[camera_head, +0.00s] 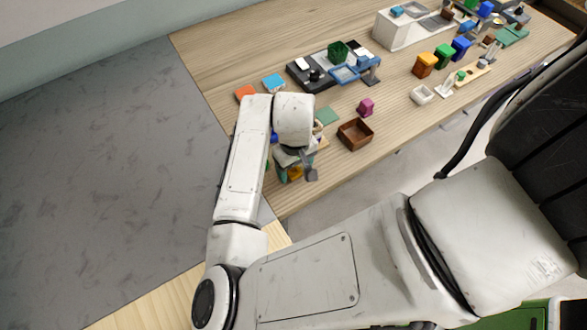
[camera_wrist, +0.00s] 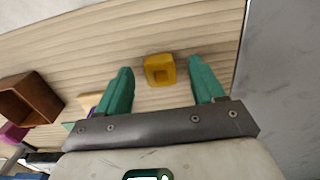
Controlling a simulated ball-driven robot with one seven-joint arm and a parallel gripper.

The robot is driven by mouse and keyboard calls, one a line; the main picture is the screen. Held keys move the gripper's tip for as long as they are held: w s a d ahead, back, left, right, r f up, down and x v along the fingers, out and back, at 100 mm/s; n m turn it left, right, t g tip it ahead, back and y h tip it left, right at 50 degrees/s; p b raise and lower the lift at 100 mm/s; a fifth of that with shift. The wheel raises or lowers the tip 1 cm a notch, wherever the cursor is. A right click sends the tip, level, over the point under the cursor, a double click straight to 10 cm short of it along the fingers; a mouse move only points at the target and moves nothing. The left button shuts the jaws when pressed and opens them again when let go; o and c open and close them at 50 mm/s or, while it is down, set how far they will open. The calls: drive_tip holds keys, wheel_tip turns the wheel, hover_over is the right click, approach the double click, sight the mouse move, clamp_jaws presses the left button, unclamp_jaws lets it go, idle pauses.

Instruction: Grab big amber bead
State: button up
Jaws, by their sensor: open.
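The amber bead (camera_wrist: 160,70) is a squarish yellow-amber block with a darker recess, lying on the wooden table in the wrist view. My gripper (camera_wrist: 161,66) is open, with one teal finger on each side of the bead in the picture. Gaps show between the bead and both fingers, and I cannot tell how far the fingertips are above the table. In the head view the bead (camera_head: 296,173) shows as a small amber patch beside my gripper, mostly hidden by it.
A brown open box (camera_head: 355,134) stands to the right of my gripper, with a magenta block (camera_head: 366,106) behind it. A teal pad (camera_head: 327,116) lies close by. An orange piece (camera_head: 245,92) and several trays and coloured blocks are farther back. The table edge (camera_wrist: 240,55) is right of the bead.

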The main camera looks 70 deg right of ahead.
drive_tip(key=shift+f, duration=0.4)
drive_tip(key=c, duration=1.1)
drive_tip(key=shift+r, duration=0.1)
